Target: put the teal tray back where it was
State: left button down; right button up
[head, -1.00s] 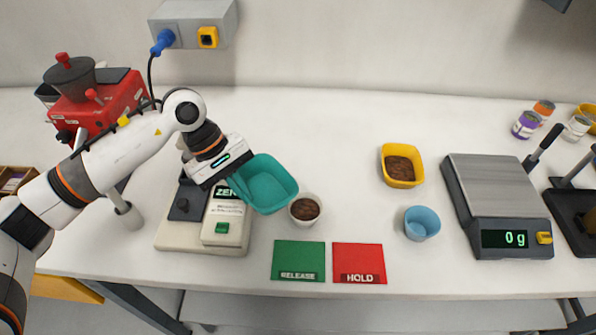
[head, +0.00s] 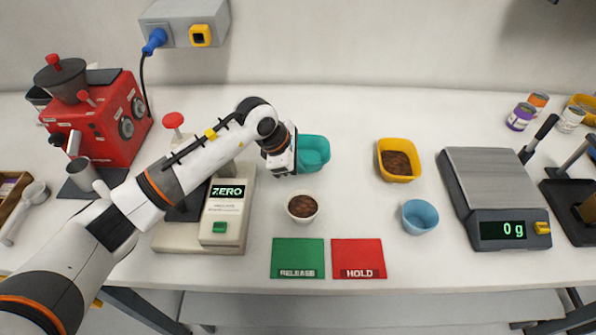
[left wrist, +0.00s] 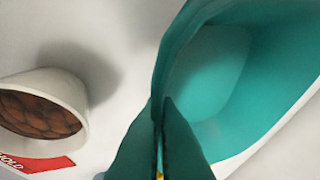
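The teal tray (head: 314,153) is at the middle of the table in the head view, behind the white cup. It looks empty, and its left end is hidden by my left gripper (head: 290,160). In the left wrist view, the wall of the teal tray (left wrist: 215,80) runs down between the fingertips (left wrist: 160,135), which are shut on it. I cannot tell whether the tray's base touches the table. My right gripper is not in view.
A white cup (head: 302,207) with brown contents stands just in front of the tray. A yellow tray (head: 398,160), blue cup (head: 420,217) and scale (head: 490,180) stand to the right. Green (head: 298,256) and red (head: 358,257) pads lie in front. The table behind is clear.

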pick_arm(q)
notch_tip(320, 180, down, 3)
jog(key=shift+f+p, duration=0.15)
jog(key=shift+p, duration=0.25)
jog(key=shift+f, duration=0.3)
jog(key=c, duration=1.7)
grip_release()
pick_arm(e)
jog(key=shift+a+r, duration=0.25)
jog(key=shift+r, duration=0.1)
pick_arm(q)
jog(key=shift+r, duration=0.25)
jog(key=b+v, duration=0.2)
jog(key=v, duration=1)
jog(key=shift+s+f, duration=0.1)
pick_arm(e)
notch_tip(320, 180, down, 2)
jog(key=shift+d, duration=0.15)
